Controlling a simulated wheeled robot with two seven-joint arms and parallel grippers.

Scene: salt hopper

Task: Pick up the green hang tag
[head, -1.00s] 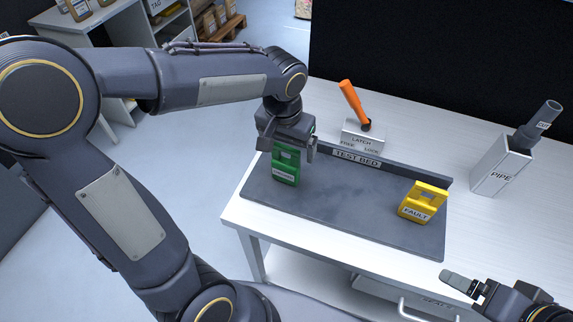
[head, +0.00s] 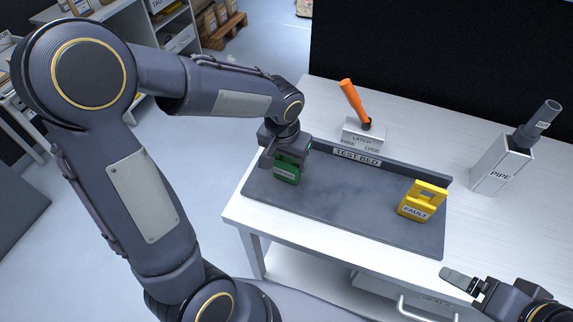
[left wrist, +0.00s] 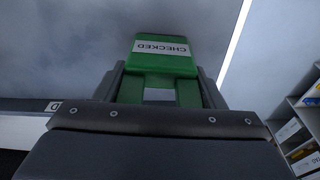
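The green hang tag (head: 286,171) stands at the left end of the dark test bed mat. My left gripper (head: 286,163) is over it from above and hides its upper part in the head view. In the left wrist view the tag (left wrist: 162,57) shows its "CHECKED" label, and the two fingers (left wrist: 161,88) lie close against both its sides, with no clear gap. The tag still appears to be at the mat. My right gripper (head: 462,283) is at the lower right, apart from the table things; its fingers look close together.
The dark mat (head: 340,213) is bare between the green tag and a yellow "FAULT" tag (head: 423,202). Behind it are a latch block with an orange lever (head: 354,101) and a raised test bed edge (head: 357,157). A pipe holder (head: 499,166) stands at right.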

